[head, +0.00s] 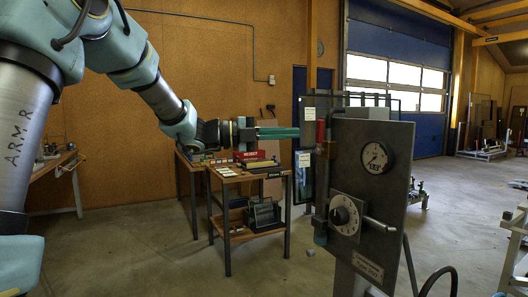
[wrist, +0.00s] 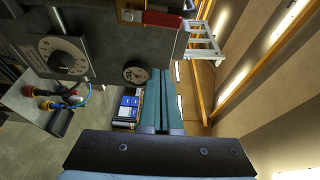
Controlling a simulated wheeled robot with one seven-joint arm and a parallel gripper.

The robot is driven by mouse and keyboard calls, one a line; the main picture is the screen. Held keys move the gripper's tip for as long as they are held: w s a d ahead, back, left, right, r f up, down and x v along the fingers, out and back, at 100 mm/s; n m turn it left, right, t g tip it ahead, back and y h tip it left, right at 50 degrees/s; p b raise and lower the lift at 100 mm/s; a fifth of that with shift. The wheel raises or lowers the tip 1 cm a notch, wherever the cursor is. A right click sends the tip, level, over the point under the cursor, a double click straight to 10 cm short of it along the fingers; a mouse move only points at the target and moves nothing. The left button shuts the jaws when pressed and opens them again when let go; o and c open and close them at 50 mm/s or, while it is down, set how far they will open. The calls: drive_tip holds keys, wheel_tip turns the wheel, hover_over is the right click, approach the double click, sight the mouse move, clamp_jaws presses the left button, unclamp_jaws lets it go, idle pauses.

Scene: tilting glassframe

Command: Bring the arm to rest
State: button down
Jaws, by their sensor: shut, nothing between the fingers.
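My arm reaches from the left of the head view towards the middle. My gripper (head: 297,132) points right, with its two long teal fingers held together and empty. The fingertips are close to the left side of a dark machine panel (head: 385,225) with a red handle (head: 320,132); I cannot tell whether they touch it. In the wrist view my gripper (wrist: 160,72) shows its fingers side by side, with the red handle (wrist: 163,19) beyond their tips.
The panel carries a round gauge (head: 375,157) and a dial (head: 345,214) with a lever. A small workbench (head: 250,174) with a red box (head: 250,156) stands behind the gripper. A black hose (head: 440,277) hangs at the lower right. Open floor (head: 140,245) lies at the lower left.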

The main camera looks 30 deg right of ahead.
drive_tip(key=w+a+f+n+t+y, duration=0.3)
drive_tip(key=w+a+f+n+t, duration=0.2)
drive_tip(key=w+a+n+t, duration=0.35)
drive_tip(key=w+a+f+n+t+y, duration=0.2)
drive_tip(key=w+a+f+n+t, duration=0.4)
drive_tip(key=w+n, duration=0.4)
drive_tip(key=s+a+f+n+t+y, duration=0.1)
drive_tip(key=a+f+n+y, duration=0.35)
drive_tip(key=a, duration=0.35)
drive_tip(key=a+f+n+y, duration=0.3)
drive_tip(key=a+n, duration=0.2)
drive_tip(key=a, duration=0.4)
drive_tip(key=s+a+f+n+g+y, duration=0.1)
drive_tip(key=s+a+f+n+g, duration=0.1)
drive_tip(key=s, duration=0.4)
drive_tip(key=s+a+f+n+g+y, duration=0.1)
drive_tip(key=s+a+f+n+g, duration=0.1)
drive_tip(key=s+a+f+n, duration=0.2)
drive_tip(key=s+a+f+n+g+y, duration=0.2)
drive_tip(key=s+a+f+n+g, duration=0.1)
drive_tip(key=s+a, duration=0.4)
drive_tip(key=shift+s+a+f+n, duration=0.4)
drive_tip(key=shift+s+f+n, duration=0.15)
drive_tip(key=shift+s+n, duration=0.6)
drive_tip(key=c, duration=1.5)
unclamp_jaws()
